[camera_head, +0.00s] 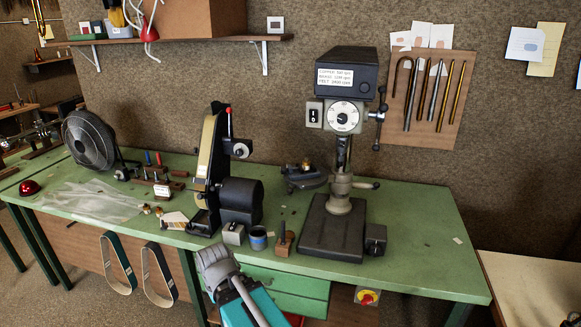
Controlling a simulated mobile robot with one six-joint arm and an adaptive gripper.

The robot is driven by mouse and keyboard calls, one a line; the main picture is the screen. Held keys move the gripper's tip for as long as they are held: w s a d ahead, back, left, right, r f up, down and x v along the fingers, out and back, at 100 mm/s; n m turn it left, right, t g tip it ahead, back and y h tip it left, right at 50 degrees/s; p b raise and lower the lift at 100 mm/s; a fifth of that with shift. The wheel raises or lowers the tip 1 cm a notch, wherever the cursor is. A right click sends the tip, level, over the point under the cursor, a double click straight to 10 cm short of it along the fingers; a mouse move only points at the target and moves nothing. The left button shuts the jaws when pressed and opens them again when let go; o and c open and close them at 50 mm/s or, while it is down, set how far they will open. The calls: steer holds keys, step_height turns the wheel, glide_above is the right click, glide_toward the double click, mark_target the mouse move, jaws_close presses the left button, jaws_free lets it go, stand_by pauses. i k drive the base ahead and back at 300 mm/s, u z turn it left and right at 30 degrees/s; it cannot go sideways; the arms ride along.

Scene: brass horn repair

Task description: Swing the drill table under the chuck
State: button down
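The drill press stands on the green bench, right of centre, with its dark head (345,80) above a dial. The chuck area (343,150) lies below the head, in line with the column, and is too small to make out clearly. The small dark drill table (304,178) sticks out to the left of the column, with a small brownish piece on it. It is not under the chuck. A clamp with a lever (352,185) sits on the column, right of the table.
A belt sander (217,170) stands left of the drill press. A grey block (233,233), a blue cup (258,238) and a small wooden stand (284,240) sit near the front edge. The drill's base plate (325,235) is bare. The bench's right end is mostly clear.

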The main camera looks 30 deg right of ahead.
mark_target(317, 177)
steer(key=z, duration=0.35)
steer(key=k, duration=0.45)
steer(key=z, duration=1)
steer(key=k, duration=0.9)
steer(key=z, duration=0.4)
steer(key=i, duration=0.65)
steer(key=u, duration=0.75)
steer(key=i, duration=0.6)
steer(key=u, duration=0.75)
steer(key=i, duration=1)
steer(key=u, duration=0.3)
